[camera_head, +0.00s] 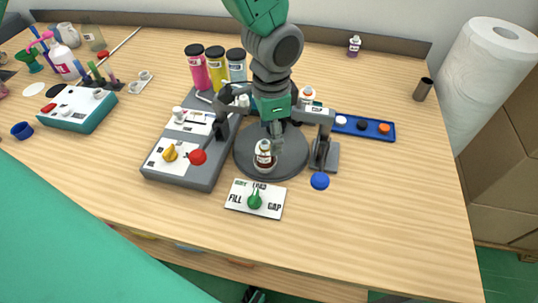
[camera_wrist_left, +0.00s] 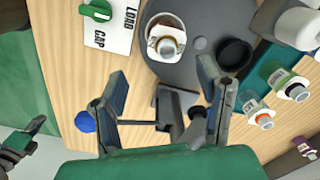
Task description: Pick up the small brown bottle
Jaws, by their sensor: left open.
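The small brown bottle (camera_head: 264,160) with a white label stands upright on a round dark grey disc (camera_head: 296,160) in the head view. In the left wrist view the bottle (camera_wrist_left: 166,38) shows from above near the top, on the disc (camera_wrist_left: 203,20). My left gripper (camera_head: 271,146) is open above the disc, its fingers spread to either side of the bottle in the head view. In the left wrist view the gripper (camera_wrist_left: 163,78) is empty and the bottle lies beyond its fingertips. A dark part at the head view's bottom edge may be my right gripper (camera_head: 255,295); its jaws are unclear.
A grey panel (camera_head: 185,180) with a yellow knob and red ball is left of the disc. A FILL/CAP card with a green knob (camera_head: 255,200) lies in front. A blue ball lever (camera_head: 320,181) and blue tray (camera_head: 358,129) are right. The right table front is clear.

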